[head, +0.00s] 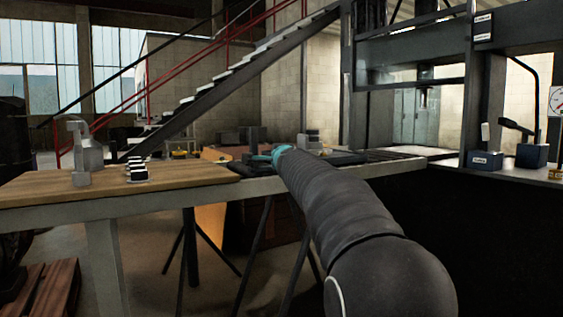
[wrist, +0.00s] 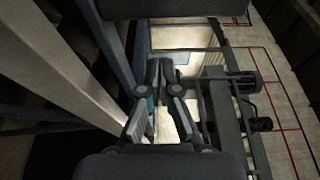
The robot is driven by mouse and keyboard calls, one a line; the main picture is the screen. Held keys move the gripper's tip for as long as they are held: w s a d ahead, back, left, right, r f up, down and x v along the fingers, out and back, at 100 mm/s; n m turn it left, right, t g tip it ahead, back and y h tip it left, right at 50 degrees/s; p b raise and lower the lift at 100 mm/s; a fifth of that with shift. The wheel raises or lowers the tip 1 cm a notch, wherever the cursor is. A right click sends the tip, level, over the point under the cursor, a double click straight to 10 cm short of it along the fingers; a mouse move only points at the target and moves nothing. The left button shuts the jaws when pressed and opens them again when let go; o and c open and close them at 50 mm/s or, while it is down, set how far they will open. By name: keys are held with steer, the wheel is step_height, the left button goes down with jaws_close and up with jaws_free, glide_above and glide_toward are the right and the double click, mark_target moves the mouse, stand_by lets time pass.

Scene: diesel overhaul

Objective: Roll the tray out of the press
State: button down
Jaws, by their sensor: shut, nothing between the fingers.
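The press (head: 420,60) stands at the right in the head view as a dark steel frame with a ram above its bed. A pale flat surface (head: 405,151) shows at bed level between its posts, beyond dark slats; I cannot tell if it is the tray. My gripper (head: 266,156) is beyond my arm, over the middle of the bench and left of the press. In the wrist view my gripper (wrist: 160,75) is shut, with no object visible between its fingers. What lies directly ahead of it is unclear, and the tray cannot be picked out.
A wood-topped bench (head: 60,187) at the left carries a grey metal part (head: 80,150) and a small black-and-white block (head: 137,170). Blue boxes (head: 485,160) stand on the right ledge. A staircase (head: 225,80) rises behind. Red lines mark the floor in the wrist view.

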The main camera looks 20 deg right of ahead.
steer(key=s+a, duration=0.1)
steer(key=s, duration=0.7)
stand_by(0.5)
steer(key=s+a+f+n+g+y, duration=0.2)
steer(key=a+f+n+y, duration=0.35)
steer(key=a+f, duration=0.2)
steer(key=s+a+f+n+g+y+p, duration=0.2)
steer(key=s+a+f+n+g, duration=0.4)
steer(key=s+f, duration=0.45)
steer(key=s+d+f+n+g+h+p, duration=0.1)
steer(key=s+f+n+g+p, duration=0.2)
steer(key=s, duration=0.6)
steer(key=s+f+n+g+h+p, duration=0.1)
steer(key=s+f+n+h, duration=0.15)
steer(key=s+f, duration=0.45)
steer(key=s+d+r+n+p, duration=0.1)
steer(key=s+r+p, duration=0.1)
steer(key=s, duration=0.4)
steer(key=s+d+r+n+h+p, duration=0.1)
steer(key=s+r+p, duration=0.1)
steer(key=s, duration=0.4)
steer(key=shift+s+r+n, duration=0.25)
steer(key=shift+s+n, duration=0.05)
steer(key=shift+s, duration=0.1)
